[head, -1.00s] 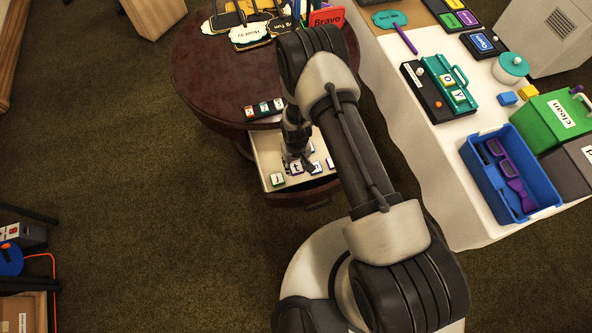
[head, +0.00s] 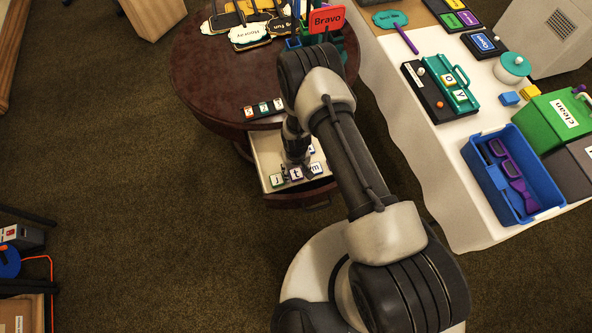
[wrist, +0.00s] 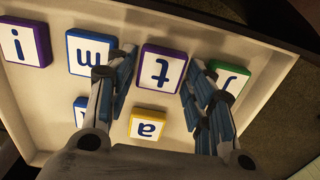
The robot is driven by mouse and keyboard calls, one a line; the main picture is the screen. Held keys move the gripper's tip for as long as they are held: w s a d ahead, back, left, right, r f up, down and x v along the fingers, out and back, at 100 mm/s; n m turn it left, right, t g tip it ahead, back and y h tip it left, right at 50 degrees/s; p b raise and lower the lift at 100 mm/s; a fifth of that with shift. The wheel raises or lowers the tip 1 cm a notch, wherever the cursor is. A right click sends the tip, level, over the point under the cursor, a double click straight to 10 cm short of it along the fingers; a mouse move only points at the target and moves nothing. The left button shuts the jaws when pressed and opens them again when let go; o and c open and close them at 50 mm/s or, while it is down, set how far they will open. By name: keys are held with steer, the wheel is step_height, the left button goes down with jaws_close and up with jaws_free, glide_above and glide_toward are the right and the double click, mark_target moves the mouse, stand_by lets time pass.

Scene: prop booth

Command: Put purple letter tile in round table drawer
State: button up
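The purple-edged letter tile "t" (wrist: 161,75) lies face up in the open pale drawer (head: 265,150) of the round table (head: 215,75). It also shows in the head view (head: 297,173). My gripper (wrist: 160,68) is down at the drawer in the wrist view, with one finger on each side of the "t" tile. The fingers look spread, with small gaps beside the tile; contact is hard to judge. In the head view my gripper (head: 296,164) is partly hidden by my arm. Another purple-edged tile, "i" (wrist: 26,42), lies at the left of the wrist view.
A white-covered table (head: 415,145) with a blue bin (head: 535,165) stands at right.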

steer(key=shift+o, duration=0.7)
steer(key=shift+r, duration=0.2)
step_height(320, 180, up, 12)
steer(key=p, duration=0.3)
step_height(320, 180, up, 15)
steer(key=t, duration=0.1)
glide_above(296, 172)
steer(key=w+d, duration=0.2)
steer(key=w, duration=0.2)
steer(key=s+d+r+m+t, duration=0.1)
steer(key=s+d+r, duration=0.1)
steer(key=r, duration=0.7)
steer(key=s+d+r+m, duration=0.1)
steer(key=s+d+r, duration=0.1)
steer(key=r, duration=0.8)
steer(key=s+d+r+t, duration=0.1)
steer(key=s+d+r, duration=0.2)
steer(key=s+r, duration=0.4)
steer(key=s+d+r+m+t, duration=0.1)
steer(key=s+d+r, duration=0.2)
steer(key=s+r, duration=0.4)
steer(key=shift+s+d+r+t, duration=0.3)
steer(key=shift+s+d, duration=0.05)
steer(key=shift+s, duration=2.85)
